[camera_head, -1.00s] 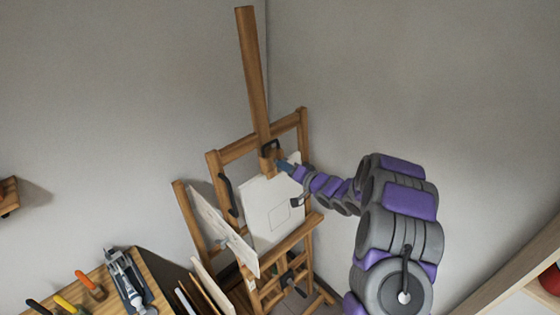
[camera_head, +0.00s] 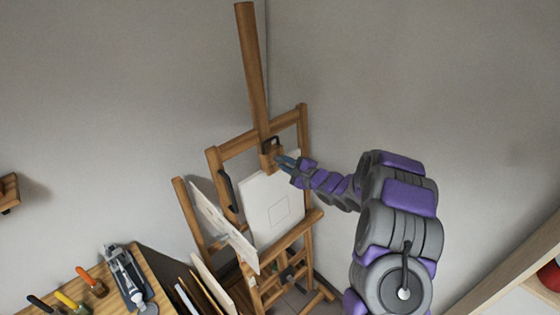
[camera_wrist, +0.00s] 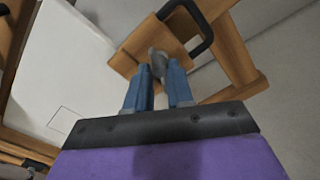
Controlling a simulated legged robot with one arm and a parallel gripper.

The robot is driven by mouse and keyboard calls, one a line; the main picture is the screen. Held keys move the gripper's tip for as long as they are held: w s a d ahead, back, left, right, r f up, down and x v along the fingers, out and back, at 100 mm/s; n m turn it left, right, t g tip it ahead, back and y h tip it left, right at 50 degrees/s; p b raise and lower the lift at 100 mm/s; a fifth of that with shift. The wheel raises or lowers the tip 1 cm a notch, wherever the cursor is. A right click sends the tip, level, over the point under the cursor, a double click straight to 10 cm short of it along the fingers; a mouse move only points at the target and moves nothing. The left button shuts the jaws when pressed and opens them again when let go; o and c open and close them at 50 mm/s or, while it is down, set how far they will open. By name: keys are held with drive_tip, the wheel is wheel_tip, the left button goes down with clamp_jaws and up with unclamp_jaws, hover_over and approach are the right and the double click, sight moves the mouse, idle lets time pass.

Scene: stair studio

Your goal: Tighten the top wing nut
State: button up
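The wing nut (camera_wrist: 157,62) is a small grey metal piece on the wooden block (camera_wrist: 128,62) of the easel's top clamp. In the head view this block (camera_head: 267,160) sits at the foot of the tall mast, above the canvas; the nut is too small to make out there. My gripper (camera_wrist: 160,70) has two blue fingers with a clear gap between them. The nut shows at the gap, around the fingertips; whether a finger touches it I cannot tell. In the head view my gripper (camera_head: 283,161) reaches the block from the right.
A white canvas (camera_head: 268,205) rests on the wooden easel (camera_head: 302,130) below the clamp. A black handle (camera_wrist: 200,30) curves above the block, close to my fingers. A workbench (camera_head: 155,285) with tools stands lower left. Bare walls surround the easel.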

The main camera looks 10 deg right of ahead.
drive_tip(key=shift+o, duration=1)
drive_tip(key=shift+w+d+f, duration=0.1)
drive_tip(key=shift+d+f, duration=0.05)
drive_tip(key=v, duration=0.6)
